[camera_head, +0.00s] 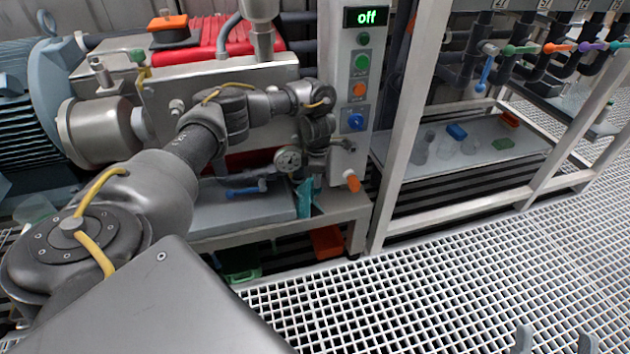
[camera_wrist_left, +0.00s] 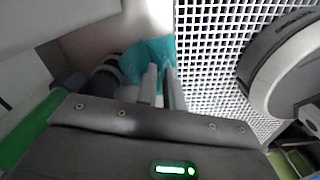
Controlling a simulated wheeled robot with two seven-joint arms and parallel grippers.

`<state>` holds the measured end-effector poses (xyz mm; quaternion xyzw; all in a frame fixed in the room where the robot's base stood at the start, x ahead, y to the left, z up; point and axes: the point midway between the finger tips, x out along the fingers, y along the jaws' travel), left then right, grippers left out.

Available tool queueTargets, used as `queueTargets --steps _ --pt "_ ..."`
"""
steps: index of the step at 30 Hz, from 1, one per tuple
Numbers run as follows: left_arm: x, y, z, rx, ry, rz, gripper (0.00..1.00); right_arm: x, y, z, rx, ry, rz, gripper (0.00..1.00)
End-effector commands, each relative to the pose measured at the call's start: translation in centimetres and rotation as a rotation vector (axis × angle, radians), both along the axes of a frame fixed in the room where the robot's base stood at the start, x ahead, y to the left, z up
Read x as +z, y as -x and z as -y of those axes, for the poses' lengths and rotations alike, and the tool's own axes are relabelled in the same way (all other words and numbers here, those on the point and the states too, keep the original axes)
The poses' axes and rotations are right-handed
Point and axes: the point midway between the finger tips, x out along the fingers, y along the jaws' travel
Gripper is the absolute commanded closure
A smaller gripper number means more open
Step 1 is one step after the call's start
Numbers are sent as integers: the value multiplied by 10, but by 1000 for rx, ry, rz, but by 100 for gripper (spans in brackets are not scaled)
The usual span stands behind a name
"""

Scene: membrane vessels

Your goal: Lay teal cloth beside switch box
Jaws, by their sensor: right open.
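The switch box (camera_head: 358,105) is a pale upright panel with a lit "off" display, green and orange buttons and a blue knob. The teal cloth (camera_head: 304,197) hangs at the right end of the grey shelf, below and left of the box. In the left wrist view the cloth (camera_wrist_left: 150,55) lies at my left fingertips. My left gripper (camera_wrist_left: 164,75) has its fingers close together with teal between them; it appears shut on the cloth. In the head view the wrist largely hides these fingers. My right gripper (camera_head: 555,342) shows only two spread, empty fingertips at the bottom edge.
A blue-handled valve (camera_head: 245,190) and a gauge (camera_head: 288,160) are close to my left wrist. A grey tray (camera_head: 500,155) with small items stands to the right. The grating floor in front is clear.

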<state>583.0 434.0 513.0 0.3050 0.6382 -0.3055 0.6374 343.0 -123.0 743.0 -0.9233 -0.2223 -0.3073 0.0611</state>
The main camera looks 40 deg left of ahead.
Motion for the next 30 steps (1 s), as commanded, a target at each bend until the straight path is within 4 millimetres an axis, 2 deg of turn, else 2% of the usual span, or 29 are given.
queueTargets --steps 2,11,22,26,30 --pt "0 0 0 0 0 0 81 0 0 0 0 0 0 41" --pt "0 0 0 0 0 0 42 0 0 0 0 0 -1 41" --pt "4 0 0 0 0 1 41 1 0 -1 3 5 -9 41" --pt "18 -1 0 0 0 3 41 -7 -3 -9 20 55 -98 41" --pt "40 -1 -1 0 -1 3 41 -23 -5 -19 39 139 -246 41"
